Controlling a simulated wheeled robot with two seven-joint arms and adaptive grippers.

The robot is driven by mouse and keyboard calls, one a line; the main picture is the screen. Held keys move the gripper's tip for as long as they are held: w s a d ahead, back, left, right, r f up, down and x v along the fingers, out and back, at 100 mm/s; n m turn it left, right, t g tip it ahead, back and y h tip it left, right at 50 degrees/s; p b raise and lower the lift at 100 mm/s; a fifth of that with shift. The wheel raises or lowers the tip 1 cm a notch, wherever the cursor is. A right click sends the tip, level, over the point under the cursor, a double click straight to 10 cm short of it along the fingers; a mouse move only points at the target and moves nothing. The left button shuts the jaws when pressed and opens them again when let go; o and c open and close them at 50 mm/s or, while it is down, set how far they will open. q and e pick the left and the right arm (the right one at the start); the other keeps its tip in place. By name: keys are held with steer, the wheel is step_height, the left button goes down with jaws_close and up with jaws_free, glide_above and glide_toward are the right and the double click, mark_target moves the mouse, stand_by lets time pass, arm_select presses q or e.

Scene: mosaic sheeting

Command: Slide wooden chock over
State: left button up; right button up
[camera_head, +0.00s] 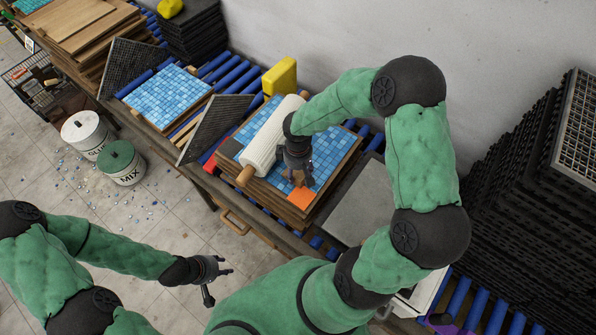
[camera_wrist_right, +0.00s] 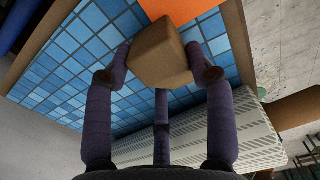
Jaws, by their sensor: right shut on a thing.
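The wooden chock (camera_wrist_right: 160,52) is a small tan block between the fingers of my right gripper (camera_wrist_right: 163,75) in the wrist view. The right gripper is shut on it, over a blue mosaic sheet (camera_wrist_right: 70,65). In the head view my right gripper (camera_head: 295,178) is at the sheet beside a white textured roller (camera_head: 268,143); the chock is mostly hidden there. Whether the chock touches the sheet is unclear. My left gripper (camera_head: 218,283) is open and empty, low over the floor.
An orange square (camera_head: 301,199) lies at the sheet's near corner, just past the chock. A yellow container (camera_head: 281,77) stands behind the roller. A dark textured panel (camera_head: 215,128) leans to the left. A grey slab (camera_head: 368,203) lies to the right.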

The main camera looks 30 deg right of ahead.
steer(key=shift+w+d, duration=0.55)
steer(key=shift+w, duration=0.6)
steer(key=shift+w+d, duration=0.55)
steer(key=shift+w, duration=0.6)
steer(key=shift+w+d, duration=0.55)
steer(key=shift+w, duration=0.6)
steer(key=o, duration=1.2)
steer(key=shift+o, duration=0.2)
step_height(320, 180, up, 12)
steer(key=shift+s+f, duration=0.1)
